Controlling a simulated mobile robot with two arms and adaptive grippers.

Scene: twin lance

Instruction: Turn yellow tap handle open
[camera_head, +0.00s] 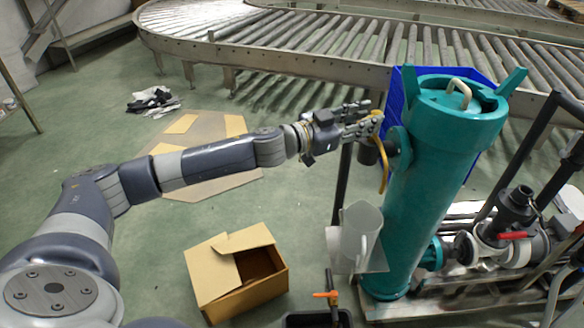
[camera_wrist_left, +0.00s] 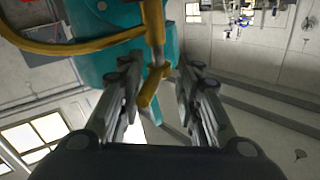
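The yellow tap handle (camera_wrist_left: 153,40) is on the side of a teal upright cylinder (camera_head: 428,190). In the left wrist view, its lower end (camera_wrist_left: 148,90) is between my left gripper's (camera_wrist_left: 160,72) two fingers, with a gap visible on the right side. A curved yellow spout (camera_head: 384,170) hangs below the tap in the head view. My left gripper (camera_head: 366,118) is open at the tap; its fingers hide most of the handle in the head view. I cannot tell whether a finger touches the handle. My right gripper is not in view.
A clear pitcher (camera_head: 361,235) stands on a small shelf below the spout. A blue bin (camera_head: 398,98) and roller conveyor (camera_head: 330,66) are behind the cylinder. Pipes with a red-handled valve (camera_head: 512,235) are at right. An open cardboard box (camera_head: 250,292) is on the floor.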

